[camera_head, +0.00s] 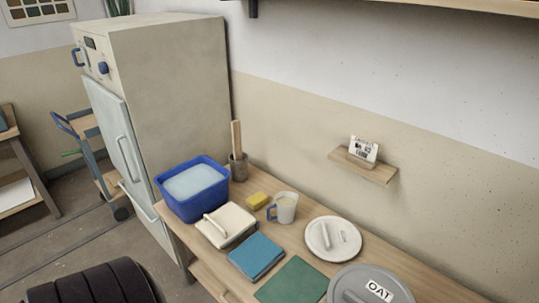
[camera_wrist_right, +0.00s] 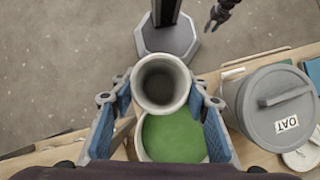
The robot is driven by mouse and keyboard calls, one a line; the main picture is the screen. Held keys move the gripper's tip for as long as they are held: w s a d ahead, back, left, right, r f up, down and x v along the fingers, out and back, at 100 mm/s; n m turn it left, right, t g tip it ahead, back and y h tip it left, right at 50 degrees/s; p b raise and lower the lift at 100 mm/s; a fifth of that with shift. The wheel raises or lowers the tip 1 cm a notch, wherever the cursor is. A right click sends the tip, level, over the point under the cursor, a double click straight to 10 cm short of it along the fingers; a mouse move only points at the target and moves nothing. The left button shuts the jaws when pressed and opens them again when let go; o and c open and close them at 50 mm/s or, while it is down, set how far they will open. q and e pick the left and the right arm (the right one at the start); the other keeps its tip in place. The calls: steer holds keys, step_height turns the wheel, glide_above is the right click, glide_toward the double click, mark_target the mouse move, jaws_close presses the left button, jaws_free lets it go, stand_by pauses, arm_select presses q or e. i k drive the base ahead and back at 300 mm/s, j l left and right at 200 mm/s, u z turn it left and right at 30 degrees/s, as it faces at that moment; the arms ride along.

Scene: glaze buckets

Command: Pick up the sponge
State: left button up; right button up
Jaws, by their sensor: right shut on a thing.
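The sponge (camera_head: 257,200) is a small yellow block lying on the wooden worktop in the head view, between the blue tub and a pale mug with a blue handle (camera_head: 285,208). Neither gripper shows near it there. In the right wrist view my right gripper (camera_wrist_right: 161,97) is shut on a pale grey cylindrical cup (camera_wrist_right: 162,82), with a blue-lined finger on each side. Green glaze in a round bucket (camera_wrist_right: 175,137) shows beyond the cup. A small dark gripper at the top of that view looks like my left gripper (camera_wrist_right: 219,17); its opening is too small to judge.
A blue tub (camera_head: 192,187), cream folded item (camera_head: 226,225), blue book (camera_head: 256,256), green sheet (camera_head: 293,281), white lid (camera_head: 320,238) and grey OAT bin (camera_head: 352,288) crowd the worktop. A stick pot (camera_head: 238,168) stands behind. A small wall shelf (camera_head: 378,175) juts out at right.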

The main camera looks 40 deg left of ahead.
mark_target(254, 202)
steer(key=l+u, duration=0.15)
steer(key=u, duration=0.85)
steer(key=j+u, duration=0.15)
steer(key=u, duration=0.4)
steer(key=i+l, duration=0.05)
